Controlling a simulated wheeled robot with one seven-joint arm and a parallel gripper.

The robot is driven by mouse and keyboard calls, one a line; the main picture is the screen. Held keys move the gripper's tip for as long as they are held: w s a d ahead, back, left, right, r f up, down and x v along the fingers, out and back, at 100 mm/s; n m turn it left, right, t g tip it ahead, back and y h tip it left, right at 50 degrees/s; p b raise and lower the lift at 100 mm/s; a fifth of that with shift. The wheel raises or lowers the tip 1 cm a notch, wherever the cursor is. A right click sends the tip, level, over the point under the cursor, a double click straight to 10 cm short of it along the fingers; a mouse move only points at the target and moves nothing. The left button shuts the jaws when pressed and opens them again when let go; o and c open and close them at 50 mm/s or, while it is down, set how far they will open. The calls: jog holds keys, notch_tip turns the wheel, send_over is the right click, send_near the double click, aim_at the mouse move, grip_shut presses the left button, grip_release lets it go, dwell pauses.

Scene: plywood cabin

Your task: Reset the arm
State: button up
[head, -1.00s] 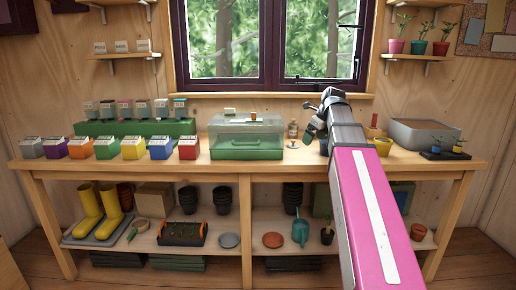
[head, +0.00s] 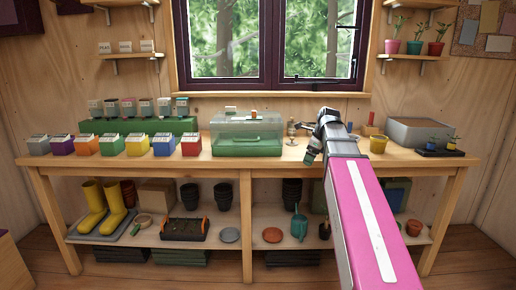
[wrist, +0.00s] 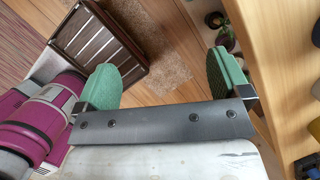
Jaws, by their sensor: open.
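The gripper is small in the head view, and my arm hides part of the bench.
A slatted crate (wrist: 100,42) is on the floor.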

jog(key=s+a+f+n+g+h, duration=0.1)
jog(key=s+f+n, duration=0.4)
jog(key=f, duration=0.6)
jog(key=s+a+f+n, duration=0.1)
jog(key=s+f+n, duration=0.5)
jog(key=f+n, duration=0.4)
jog(key=s+a+f+n+g+h, duration=0.1)
jog(key=s+f+n, duration=0.5)
jog(key=f, duration=0.8)
jog(key=shift+f+n+g+h, duration=0.25)
jog(key=shift+n+g+h, duration=0.05)
jog(key=shift+n, duration=0.8)
